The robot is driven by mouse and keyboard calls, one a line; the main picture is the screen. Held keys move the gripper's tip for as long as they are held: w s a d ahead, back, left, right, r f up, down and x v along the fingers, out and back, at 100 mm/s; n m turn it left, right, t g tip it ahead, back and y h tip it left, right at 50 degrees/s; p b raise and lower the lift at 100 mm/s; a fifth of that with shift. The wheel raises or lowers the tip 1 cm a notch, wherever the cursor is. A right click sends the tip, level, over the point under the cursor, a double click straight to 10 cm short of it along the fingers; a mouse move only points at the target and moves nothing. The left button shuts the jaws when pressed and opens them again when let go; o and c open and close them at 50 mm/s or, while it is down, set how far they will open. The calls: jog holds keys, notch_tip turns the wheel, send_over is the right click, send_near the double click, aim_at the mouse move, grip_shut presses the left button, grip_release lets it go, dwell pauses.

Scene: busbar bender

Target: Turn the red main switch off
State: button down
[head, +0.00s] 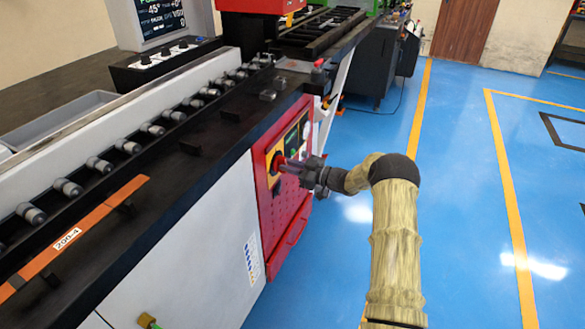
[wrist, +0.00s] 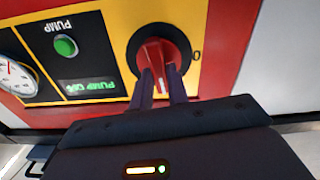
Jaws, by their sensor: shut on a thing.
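The red main switch (wrist: 156,52) is a rotary knob on a black disc with a yellow plate, mounted on the red front panel of the bender. In the wrist view a "0" mark stands at the right of the disc. My gripper (wrist: 161,85) is shut on the knob, with one dark finger on each side of its grip. In the head view my gripper (head: 290,168) reaches the panel from the right. The red switch (head: 278,162) is partly hidden there by the fingers.
In the wrist view, a green pump button (wrist: 65,45), a lit "PUMP ON" display (wrist: 88,87) and a gauge (wrist: 15,78) sit left of the switch. A copper bar (head: 80,235) lies on the bench. Blue floor at right is clear.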

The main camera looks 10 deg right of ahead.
jog(key=n+b, duration=0.9)
jog(key=n, duration=0.2)
jog(key=a+n+b, duration=0.1)
jog(key=n+b, duration=0.4)
jog(key=shift+s+f+n+b, duration=0.25)
jog(key=shift+f+n+b, duration=0.05)
jog(key=shift+f+b, duration=0.05)
jog(key=shift+r, duration=0.1)
jog(key=c, duration=1.5)
grip_release()
jog(key=shift+a, duration=0.1)
jog(key=shift+o, duration=0.7)
jog(key=shift+d, duration=0.25)
jog(key=p+v, duration=0.3)
jog(key=v, duration=1.4)
jog(key=shift+d, duration=0.2)
